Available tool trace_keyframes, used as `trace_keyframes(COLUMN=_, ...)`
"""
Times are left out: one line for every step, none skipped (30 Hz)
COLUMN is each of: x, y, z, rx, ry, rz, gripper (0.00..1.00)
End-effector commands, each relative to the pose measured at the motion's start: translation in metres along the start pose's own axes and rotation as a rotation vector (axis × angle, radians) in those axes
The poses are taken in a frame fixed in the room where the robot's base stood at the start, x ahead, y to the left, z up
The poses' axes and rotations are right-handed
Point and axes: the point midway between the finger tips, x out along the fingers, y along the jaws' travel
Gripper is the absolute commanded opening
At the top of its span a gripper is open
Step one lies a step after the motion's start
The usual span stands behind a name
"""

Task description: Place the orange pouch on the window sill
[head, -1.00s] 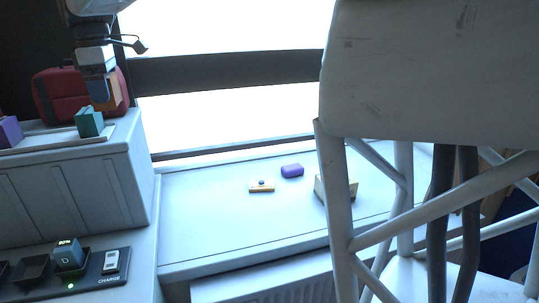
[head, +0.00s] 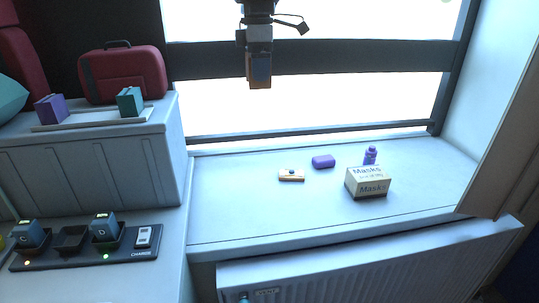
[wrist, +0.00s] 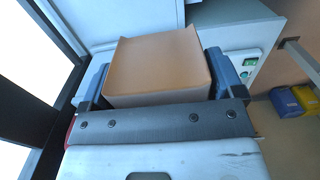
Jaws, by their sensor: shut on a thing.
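The orange pouch (wrist: 158,62) is between the two fingers of my gripper (wrist: 165,92) in the wrist view, filling most of the gap. In the head view my gripper (head: 259,72) is shut on it and hangs in front of the window, well above the window sill (head: 240,213). The pouch shows there as a small dark orange-brown block (head: 260,77), partly covered by the fingers. The sill is a wide pale ledge beneath the window.
On the sill stand a small orange-and-white item (head: 291,176), a purple case (head: 323,162), a purple bottle (head: 371,155) and a masks box (head: 368,182). The sill's left part is clear. A cabinet (head: 90,155) with a tray (head: 95,121) borders it at left; a radiator (head: 370,260) is below.

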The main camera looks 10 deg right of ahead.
Motion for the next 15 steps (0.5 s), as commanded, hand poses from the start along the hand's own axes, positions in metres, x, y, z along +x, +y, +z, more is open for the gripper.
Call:
trace_keyframes(x=0.000, y=-0.006, z=0.014, rx=0.005, ry=0.000, rz=0.001, gripper=0.58)
trace_keyframes(x=0.000, y=-0.008, z=0.020, rx=0.004, ry=0.000, rz=0.001, gripper=0.58)
trace_keyframes(x=0.001, y=-0.012, z=0.029, rx=0.005, ry=0.000, rz=0.001, gripper=0.58)
trace_keyframes(x=0.001, y=-0.015, z=0.036, rx=0.004, ry=0.000, rz=0.001, gripper=0.58)
trace_keyframes(x=0.001, y=-0.019, z=0.042, rx=0.004, ry=0.000, rz=0.001, gripper=0.58)
trace_keyframes(x=0.002, y=-0.023, z=0.051, rx=0.005, ry=0.000, rz=0.001, gripper=0.58)
trace_keyframes(x=0.003, y=-0.026, z=0.057, rx=0.004, ry=0.000, rz=0.001, gripper=0.58)
trace_keyframes(x=0.003, y=-0.029, z=0.063, rx=0.004, ry=0.000, rz=0.001, gripper=0.58)
trace_keyframes(x=0.003, y=-0.034, z=0.071, rx=0.005, ry=0.000, rz=0.002, gripper=0.58)
trace_keyframes(x=0.004, y=-0.037, z=0.077, rx=0.004, ry=0.000, rz=0.002, gripper=0.58)
trace_keyframes(x=0.005, y=-0.040, z=0.082, rx=0.004, ry=0.000, rz=0.001, gripper=0.58)
trace_keyframes(x=0.006, y=-0.044, z=0.089, rx=0.004, ry=0.000, rz=0.000, gripper=0.58)
trace_keyframes(x=0.006, y=-0.047, z=0.093, rx=0.003, ry=0.000, rz=0.000, gripper=0.58)
trace_keyframes(x=0.006, y=-0.050, z=0.098, rx=0.003, ry=0.000, rz=0.001, gripper=0.58)
trace_keyframes(x=0.007, y=-0.053, z=0.103, rx=0.004, ry=0.000, rz=0.000, gripper=0.58)
